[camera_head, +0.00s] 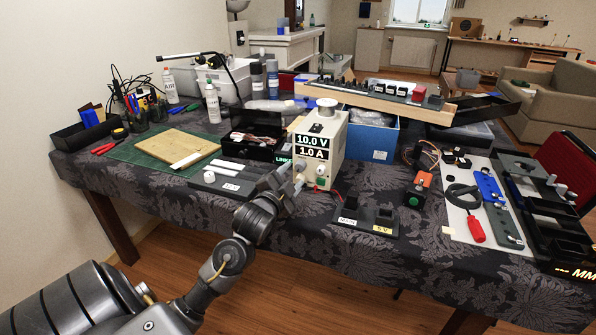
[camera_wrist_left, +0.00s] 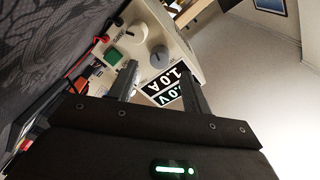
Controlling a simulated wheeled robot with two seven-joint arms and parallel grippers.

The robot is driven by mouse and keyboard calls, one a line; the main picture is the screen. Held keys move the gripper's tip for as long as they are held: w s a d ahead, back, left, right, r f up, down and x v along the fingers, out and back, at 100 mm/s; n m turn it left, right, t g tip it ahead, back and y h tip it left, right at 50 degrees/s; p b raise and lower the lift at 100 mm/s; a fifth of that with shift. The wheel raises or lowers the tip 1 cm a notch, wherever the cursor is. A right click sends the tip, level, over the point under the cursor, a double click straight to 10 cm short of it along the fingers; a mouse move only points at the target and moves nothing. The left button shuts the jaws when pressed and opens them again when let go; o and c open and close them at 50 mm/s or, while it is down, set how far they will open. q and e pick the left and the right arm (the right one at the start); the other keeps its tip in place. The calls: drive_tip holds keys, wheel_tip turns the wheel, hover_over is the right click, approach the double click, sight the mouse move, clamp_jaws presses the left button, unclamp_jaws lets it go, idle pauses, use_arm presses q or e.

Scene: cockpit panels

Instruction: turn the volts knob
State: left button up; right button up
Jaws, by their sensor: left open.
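The power supply (camera_head: 331,150) stands on the table with its display reading 10.0 V and 1.0 A. In the left wrist view its front panel (camera_wrist_left: 177,49) carries a grey knob (camera_wrist_left: 159,56), a pale knob (camera_wrist_left: 137,32) and a green button (camera_wrist_left: 113,58). My left gripper (camera_head: 292,177) is in front of the supply's front panel. In the left wrist view its open fingers (camera_wrist_left: 158,70) point at the panel, one on either side of the grey knob; contact is unclear. My right gripper is not in view.
A black block with two labels (camera_head: 366,219) stands right of the supply, with a red lead near it. A dark base with a pale knob (camera_head: 222,182) lies to the left. A blue box (camera_head: 370,138) is behind the supply. The front cloth is mostly clear.

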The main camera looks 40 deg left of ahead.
sight(299, 168)
use_arm(q)
drive_tip(key=shift+x, duration=2.15)
drive_tip(key=c, duration=1)
